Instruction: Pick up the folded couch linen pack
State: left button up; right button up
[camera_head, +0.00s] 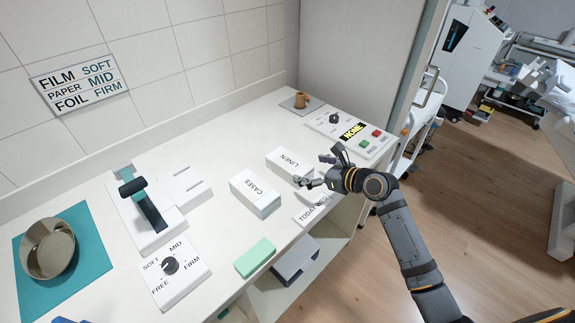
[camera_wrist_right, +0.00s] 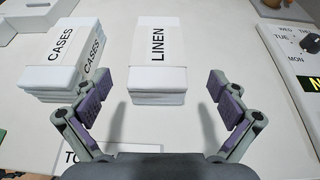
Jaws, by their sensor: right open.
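The folded linen pack (camera_head: 284,160) is a white stacked block labelled LINEN, lying on the white counter near its middle right. My right gripper (camera_head: 318,170) is close to the pack's front right end in the head view, partly covering it. In the right wrist view the linen pack (camera_wrist_right: 158,75) lies straight ahead, and my right gripper (camera_wrist_right: 165,105) has its purple-padded fingers spread wide, one toward each side of the pack's near end. Nothing is between the fingertips except the pack's near end or the counter just before it; contact cannot be told.
A similar white pack labelled CASES (camera_head: 256,192) lies left of the linen pack, and it also shows in the right wrist view (camera_wrist_right: 62,62). A TODAY card (camera_head: 312,211) lies at the front edge. A control panel (camera_head: 352,130) stands right. A green block (camera_head: 255,257) is nearer the front.

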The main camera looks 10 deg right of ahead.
aim_at(289, 165)
jog(key=x, duration=0.3)
jog(key=shift+a, duration=0.1)
jog(key=shift+w+a+f, duration=0.2)
jog(key=shift+w, duration=0.1)
jog(key=shift+w+a, duration=0.2)
jog(key=shift+w, duration=0.05)
jog(key=x, duration=0.4)
jog(key=shift+f, duration=0.15)
jog(key=shift+w+a+f, duration=0.1)
jog(key=shift+w+a, duration=0.05)
jog(key=shift+a, duration=0.05)
jog(key=shift+d, duration=0.1)
jog(key=shift+c, duration=1.2)
pick_arm(q)
jog(key=shift+s+r, duration=0.1)
pick_arm(e)
jog(key=shift+s, duration=0.2)
jog(key=c, duration=1.1)
